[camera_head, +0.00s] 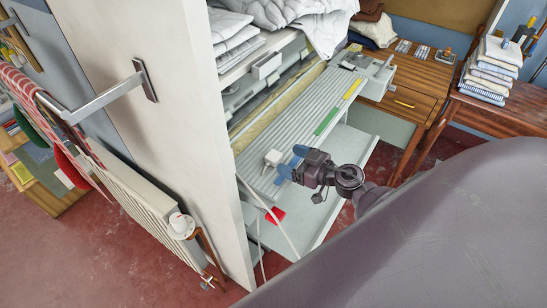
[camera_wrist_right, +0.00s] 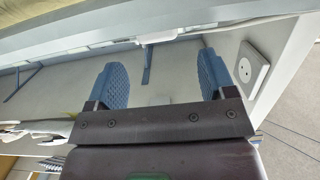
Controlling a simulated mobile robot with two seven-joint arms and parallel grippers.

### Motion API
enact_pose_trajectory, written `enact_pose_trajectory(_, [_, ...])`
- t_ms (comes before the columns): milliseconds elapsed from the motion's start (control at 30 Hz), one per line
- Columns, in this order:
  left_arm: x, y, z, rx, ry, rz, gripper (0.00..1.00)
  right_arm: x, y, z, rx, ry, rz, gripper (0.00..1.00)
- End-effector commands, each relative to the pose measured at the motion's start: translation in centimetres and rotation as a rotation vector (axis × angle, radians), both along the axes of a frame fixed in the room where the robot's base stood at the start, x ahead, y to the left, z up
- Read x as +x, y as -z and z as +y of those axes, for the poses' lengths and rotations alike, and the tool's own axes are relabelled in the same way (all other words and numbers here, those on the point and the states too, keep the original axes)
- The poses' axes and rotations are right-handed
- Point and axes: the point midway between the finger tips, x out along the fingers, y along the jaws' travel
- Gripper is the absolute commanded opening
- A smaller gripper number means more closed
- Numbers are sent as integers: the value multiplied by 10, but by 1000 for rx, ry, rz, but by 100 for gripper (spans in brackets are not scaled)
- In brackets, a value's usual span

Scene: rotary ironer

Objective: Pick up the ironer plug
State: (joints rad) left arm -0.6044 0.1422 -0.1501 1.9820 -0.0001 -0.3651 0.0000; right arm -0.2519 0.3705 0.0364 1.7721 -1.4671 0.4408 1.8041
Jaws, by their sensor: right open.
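The white ironer plug (camera_head: 272,158) sits on the ribbed grey board of the ironer (camera_head: 310,112), near its left end. In the right wrist view, a small white piece that looks like the plug (camera_wrist_right: 157,37) shows beyond the fingers, with a pale cable-like line running right from it. My right gripper (camera_head: 291,162) is open, its two blue fingertips just right of the plug and apart from it in the picture. In the wrist view the space between the fingers (camera_wrist_right: 160,76) is empty. My left gripper is not in view.
A white wall socket (camera_wrist_right: 251,69) is at the right in the wrist view. A tall white panel (camera_head: 150,110) stands left of the ironer. Folded white linen (camera_head: 232,35) lies above. A wooden desk (camera_head: 425,75) and a stack of folded cloths (camera_head: 488,75) are at the right.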

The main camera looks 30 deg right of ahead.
Motion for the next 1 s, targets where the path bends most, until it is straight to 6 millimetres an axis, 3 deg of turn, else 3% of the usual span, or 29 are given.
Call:
enact_pose_trajectory(267, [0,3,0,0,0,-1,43,17,5,7,1,1,-2,77])
enact_pose_trajectory(600, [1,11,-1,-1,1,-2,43,54,19,22,0,1,-1,77])
enact_pose_trajectory(933, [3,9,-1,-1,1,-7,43,58,19,24,0,1,0,77])
enact_pose_trajectory(1000, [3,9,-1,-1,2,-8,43,58,19,24,0,1,0,66])
